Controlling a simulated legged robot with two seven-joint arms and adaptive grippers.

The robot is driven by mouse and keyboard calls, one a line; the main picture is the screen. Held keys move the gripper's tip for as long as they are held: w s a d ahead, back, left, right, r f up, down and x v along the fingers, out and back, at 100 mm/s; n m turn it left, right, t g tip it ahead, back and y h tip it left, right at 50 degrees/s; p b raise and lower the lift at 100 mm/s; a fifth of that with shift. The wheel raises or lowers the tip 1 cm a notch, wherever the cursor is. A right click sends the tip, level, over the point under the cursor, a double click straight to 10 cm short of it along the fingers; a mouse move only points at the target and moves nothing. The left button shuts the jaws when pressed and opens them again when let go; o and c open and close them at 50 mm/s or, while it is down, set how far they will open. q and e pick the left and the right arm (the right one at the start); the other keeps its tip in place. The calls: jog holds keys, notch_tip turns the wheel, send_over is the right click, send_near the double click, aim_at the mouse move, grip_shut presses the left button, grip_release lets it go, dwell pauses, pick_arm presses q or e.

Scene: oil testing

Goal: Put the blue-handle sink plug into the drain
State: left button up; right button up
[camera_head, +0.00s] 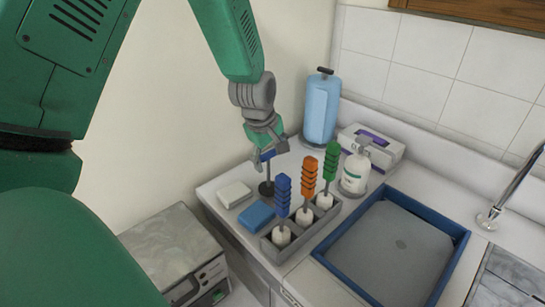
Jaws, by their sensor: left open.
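The sink plug has a blue handle (267,155) and a dark round base (266,188). It stands upright on the white counter, left of the brush rack. My left gripper (269,157) comes down from above, open, with its fingers around the blue handle. I cannot tell whether they touch it. The blue-rimmed basin (462,250) is to the right, with a grey surface inside and a small dark spot (400,243) on it that may be a drain. A metal sink (508,285) is partly in view at the lower right edge. My right gripper is not in view.
A grey rack (272,249) holds brushes with blue, orange and green handles, between plug and basin. A white soap bottle (355,173), blue cylinder (321,108), tissue box (372,148), white block (234,194) and blue sponge (257,215) stand nearby. A faucet (490,218) is at right.

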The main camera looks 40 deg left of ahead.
pick_arm(q)
jog(key=v, duration=1)
jog(key=shift+r, duration=0.35)
jog(key=shift+c, duration=1.3)
jog(key=shift+r, duration=0.15)
jog(key=c, duration=0.6)
jog(key=w+m+g, duration=0.1)
jog(key=m, duration=0.3)
jog(key=w+a+f+m+g, duration=0.1)
jog(key=m, duration=0.4)
jog(key=w+m+g, duration=0.1)
jog(key=m, duration=0.3)
jog(key=shift+w+a+f+m+h, duration=0.2)
jog(key=shift+w+a+m+h, duration=0.1)
jog(key=shift+h, duration=0.1)
jog(key=m, duration=0.4)
jog(key=shift+w+a+f+g, duration=0.1)
jog(key=shift+w+a+g, duration=0.15)
jog(key=shift+g, duration=0.15)
jog(key=shift+f, duration=0.25)
notch_tip(320, 180, down, 7)
jog(key=shift+f, duration=0.1)
jog(key=p, duration=0.1)
send_over(269, 186)
jog(key=shift+w+a+f, duration=0.1)
jog(key=shift+a+f, duration=0.05)
jog(key=shift+f, duration=1.4)
jog(key=shift+w+a+f, duration=0.1)
jog(key=shift+f, duration=1.4)
